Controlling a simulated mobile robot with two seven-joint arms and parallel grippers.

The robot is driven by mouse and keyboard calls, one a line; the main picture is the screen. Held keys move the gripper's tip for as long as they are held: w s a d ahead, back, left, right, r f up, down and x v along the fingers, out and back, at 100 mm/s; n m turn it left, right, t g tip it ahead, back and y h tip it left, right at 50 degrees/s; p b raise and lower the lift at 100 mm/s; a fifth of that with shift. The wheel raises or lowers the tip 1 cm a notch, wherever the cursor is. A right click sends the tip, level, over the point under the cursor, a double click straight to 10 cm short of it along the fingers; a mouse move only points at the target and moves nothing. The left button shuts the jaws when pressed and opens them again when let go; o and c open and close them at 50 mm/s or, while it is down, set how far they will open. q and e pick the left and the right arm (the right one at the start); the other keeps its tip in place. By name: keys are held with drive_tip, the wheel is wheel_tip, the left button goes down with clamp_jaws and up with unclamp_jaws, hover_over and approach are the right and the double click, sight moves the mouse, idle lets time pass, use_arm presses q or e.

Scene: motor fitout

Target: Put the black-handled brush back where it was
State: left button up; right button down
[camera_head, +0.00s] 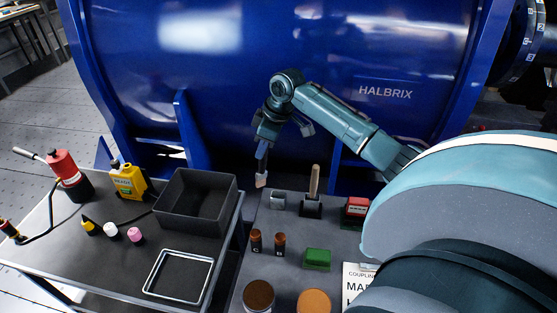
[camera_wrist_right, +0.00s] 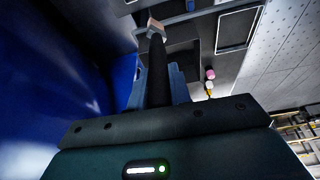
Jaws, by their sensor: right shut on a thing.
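The black-handled brush (camera_head: 261,179) hangs from my right gripper (camera_head: 265,142), its pale head pointing down, in front of the blue motor housing. My right gripper is shut on its dark handle. In the right wrist view the black handle (camera_wrist_right: 157,72) runs between the fingers (camera_wrist_right: 157,92) to the pale head. A small grey holder (camera_head: 277,201) stands on the dark bench just below and right of the brush; nothing stands up from it. Beside it, a dark holder (camera_head: 311,207) carries an upright wooden-handled tool (camera_head: 314,181). My left gripper is not in view.
A red block (camera_head: 356,207), a green block (camera_head: 317,257), two brown bottles (camera_head: 256,241) and two round tins (camera_head: 258,296) share the bench. On the left table are a black bin (camera_head: 195,203), a yellow bottle (camera_head: 128,181) and a torch (camera_head: 66,171).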

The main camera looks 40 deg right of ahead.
drive_tip(key=w+d+r+g+b, duration=0.1)
drive_tip(key=d, duration=0.5)
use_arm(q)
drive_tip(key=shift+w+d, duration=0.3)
use_arm(e)
wheel_tip(320, 180, down, 9)
drive_tip(key=shift+f+h, duration=0.2)
drive_tip(key=shift+h, duration=0.1)
drive_tip(key=c, duration=1.3)
unclamp_jaws()
drive_tip(key=shift+a+f, duration=0.1)
drive_tip(key=shift+w, duration=0.1)
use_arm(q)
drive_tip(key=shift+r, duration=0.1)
use_arm(e)
drive_tip(key=v, duration=1.2)
drive_tip(key=shift+w, duration=0.15)
